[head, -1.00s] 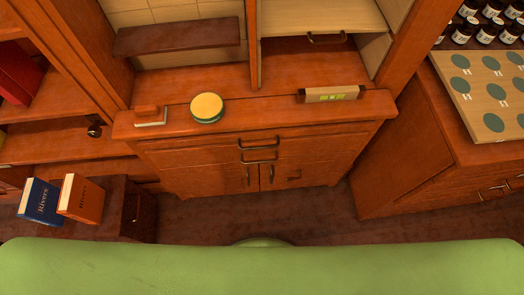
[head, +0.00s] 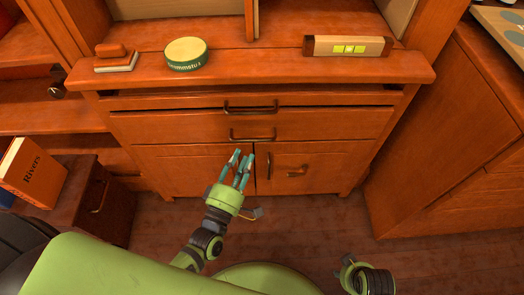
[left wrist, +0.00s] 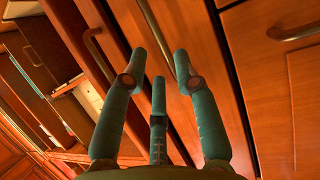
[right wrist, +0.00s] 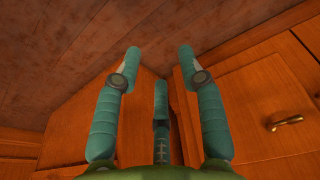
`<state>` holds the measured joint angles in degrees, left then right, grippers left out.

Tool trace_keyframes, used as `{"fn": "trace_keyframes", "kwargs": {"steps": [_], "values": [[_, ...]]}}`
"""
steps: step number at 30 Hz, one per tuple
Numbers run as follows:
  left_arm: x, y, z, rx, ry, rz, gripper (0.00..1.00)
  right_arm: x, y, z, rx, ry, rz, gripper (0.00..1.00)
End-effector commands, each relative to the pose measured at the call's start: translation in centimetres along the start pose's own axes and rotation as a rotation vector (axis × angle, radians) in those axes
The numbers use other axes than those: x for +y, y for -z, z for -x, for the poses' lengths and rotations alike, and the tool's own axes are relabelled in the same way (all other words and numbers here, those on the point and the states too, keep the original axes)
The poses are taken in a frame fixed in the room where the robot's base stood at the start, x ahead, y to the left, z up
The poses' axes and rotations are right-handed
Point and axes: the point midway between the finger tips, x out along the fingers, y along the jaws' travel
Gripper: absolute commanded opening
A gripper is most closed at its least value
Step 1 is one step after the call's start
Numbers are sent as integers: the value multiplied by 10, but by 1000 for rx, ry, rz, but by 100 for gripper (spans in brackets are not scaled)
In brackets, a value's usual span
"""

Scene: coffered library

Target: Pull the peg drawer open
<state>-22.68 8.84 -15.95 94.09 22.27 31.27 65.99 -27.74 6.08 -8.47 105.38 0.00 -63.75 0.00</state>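The cabinet front has a top drawer (head: 180,103) with a dark bar handle (head: 250,107) and a second drawer (head: 180,128) with its own handle (head: 252,135). No label shows which is the peg drawer. The top drawer's front is slightly out of line with the one below; both look shut or nearly so. My left gripper (head: 241,157) is open and empty, fingers spread, in front of the doors just below the second handle. In the left wrist view its fingers (left wrist: 160,62) point at the cabinet front, touching no handle. My right gripper (right wrist: 160,62) is open and empty.
The cabinet top holds a green-yellow tin (head: 186,54), a stamp-like block (head: 116,58) and a level-like bar (head: 347,46). Doors (head: 300,165) lie below the drawers. A low cabinet with a book (head: 33,172) stands left, another cabinet (head: 440,150) right. Floor between is clear.

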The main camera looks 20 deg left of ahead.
Motion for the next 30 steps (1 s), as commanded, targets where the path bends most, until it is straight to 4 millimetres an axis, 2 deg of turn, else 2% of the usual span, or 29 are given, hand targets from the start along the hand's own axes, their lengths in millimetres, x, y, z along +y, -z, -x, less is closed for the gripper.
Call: {"fn": "trace_keyframes", "kwargs": {"steps": [15,26,27,28,30], "values": [[3,1,-65,3,-8,9,30,1,8,13,11,-2,-2,40],[3,0,-71,2,-6,7,30,1,9,15,12,-2,-2,40],[3,0,-71,2,-6,7,14,1,9,15,12,-2,-2,40],[3,0,-71,2,-6,7,2,1,9,15,12,-2,-2,40],[3,0,-71,2,-6,7,0,1,9,15,13,-2,-2,40]]}}
